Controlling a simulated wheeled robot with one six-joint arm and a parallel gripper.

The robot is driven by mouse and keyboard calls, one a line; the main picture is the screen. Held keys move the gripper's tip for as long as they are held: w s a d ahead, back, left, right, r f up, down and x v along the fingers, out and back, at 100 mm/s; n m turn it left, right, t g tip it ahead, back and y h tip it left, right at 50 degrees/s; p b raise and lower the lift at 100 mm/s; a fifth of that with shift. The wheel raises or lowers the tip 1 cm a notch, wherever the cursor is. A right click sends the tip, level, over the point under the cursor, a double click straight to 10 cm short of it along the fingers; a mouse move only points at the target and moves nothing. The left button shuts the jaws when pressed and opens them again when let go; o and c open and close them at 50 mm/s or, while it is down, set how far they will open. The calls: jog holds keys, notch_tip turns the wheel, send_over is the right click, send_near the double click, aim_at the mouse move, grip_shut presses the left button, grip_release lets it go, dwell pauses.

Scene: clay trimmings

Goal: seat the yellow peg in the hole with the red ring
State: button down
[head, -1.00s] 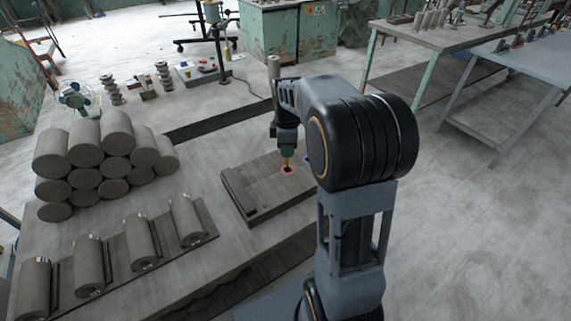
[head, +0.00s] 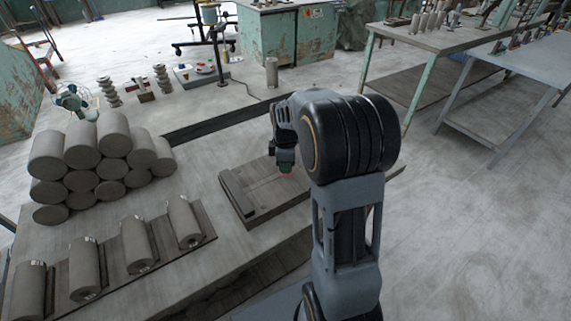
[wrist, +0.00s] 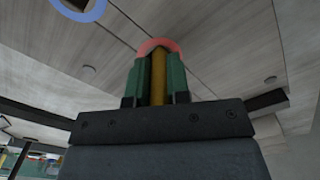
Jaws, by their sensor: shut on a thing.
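The yellow peg (wrist: 158,84) stands between the two green fingers of my gripper (wrist: 157,60) in the wrist view. My gripper is shut on it. The red ring (wrist: 160,45) shows as an arc just beyond the fingertips and the peg's far end, in line with them. The hole inside it is hidden, so I cannot tell whether the peg's tip is in it. In the head view my gripper (head: 286,165) points down close above the board (head: 240,203). The peg is hidden there, and only a sliver of red shows under the fingers.
A blue ring (wrist: 82,8) lies on the board at the wrist view's upper left. Clay cylinders (head: 112,134) are stacked at the table's left, with several clay rolls (head: 138,243) in front.

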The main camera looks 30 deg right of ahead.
jog(key=c, duration=1.1)
grip_release()
notch_tip(320, 180, up, 12)
jog(key=shift+f+p, duration=0.25)
jog(key=shift+p, duration=0.6)
jog(key=shift+s+a+r, duration=0.2)
jog(key=shift+a+r, duration=0.05)
jog(key=shift+r, duration=0.05)
jog(key=s+a+f+m+t, duration=0.1)
jog(key=s+a+m, duration=0.2)
jog(key=s+m, duration=0.1)
jog(key=s+a+f+m+t, duration=0.1)
jog(key=s+a+m, duration=0.2)
jog(key=s, duration=0.3)
jog(key=s+a+f+m+t, duration=0.1)
jog(key=s+a+f+m, duration=0.1)
jog(key=s+m, duration=0.3)
jog(key=shift+s+a+m, duration=0.25)
jog(key=shift+a+m, duration=0.15)
jog(key=shift+a, duration=0.05)
